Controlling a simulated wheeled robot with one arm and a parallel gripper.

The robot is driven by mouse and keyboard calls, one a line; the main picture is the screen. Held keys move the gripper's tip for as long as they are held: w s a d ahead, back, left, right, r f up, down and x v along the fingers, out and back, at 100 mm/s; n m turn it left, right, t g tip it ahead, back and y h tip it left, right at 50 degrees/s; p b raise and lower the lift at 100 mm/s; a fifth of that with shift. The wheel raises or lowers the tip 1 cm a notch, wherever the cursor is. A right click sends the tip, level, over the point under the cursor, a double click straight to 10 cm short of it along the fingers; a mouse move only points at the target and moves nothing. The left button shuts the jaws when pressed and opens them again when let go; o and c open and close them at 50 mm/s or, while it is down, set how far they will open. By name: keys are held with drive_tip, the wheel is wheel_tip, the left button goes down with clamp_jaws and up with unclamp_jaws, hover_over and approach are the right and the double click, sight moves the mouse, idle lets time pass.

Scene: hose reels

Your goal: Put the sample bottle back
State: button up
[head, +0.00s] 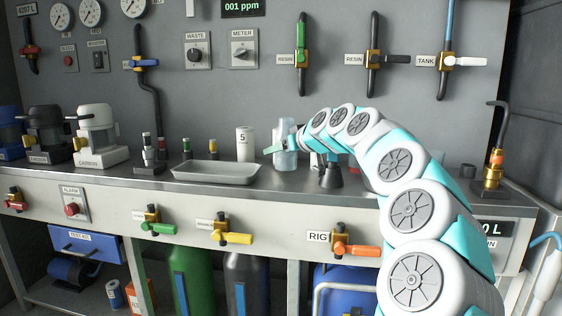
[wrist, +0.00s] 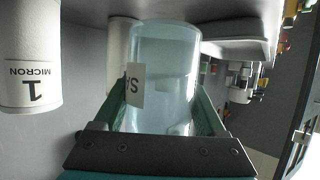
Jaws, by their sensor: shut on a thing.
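My gripper (head: 291,147) is shut on the sample bottle, a clear pale-blue bottle (head: 283,157) with a white label partly reading "SA". In the wrist view the green fingers (wrist: 172,120) stand on both sides of the bottle (wrist: 165,65). In the head view the bottle is upright at the bench, right of the white "5" cylinder (head: 245,145). I cannot tell whether its base touches the bench top. Part of the bottle is hidden by the gripper.
A shallow grey tray (head: 215,174) lies left of the bottle on the steel bench (head: 330,188). A dark funnel-like piece (head: 330,178) is just right, by my arm. A white "1 MICRON" cylinder (wrist: 30,60) is close beside the gripper in the wrist view. Valves line the wall.

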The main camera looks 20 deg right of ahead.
sight(282, 160)
drive_tip(key=shift+f, duration=1.75)
drive_tip(key=shift+f, duration=0.1)
drive_tip(key=o, duration=1.5)
drive_tip(key=shift+s+r, duration=0.15)
drive_tip(key=shift+r, duration=0.05)
drive_tip(key=v, duration=1.1)
drive_tip(key=shift+s+d+r+b, duration=0.15)
drive_tip(key=shift+s+b, duration=0.15)
drive_tip(key=shift+s, duration=0.05)
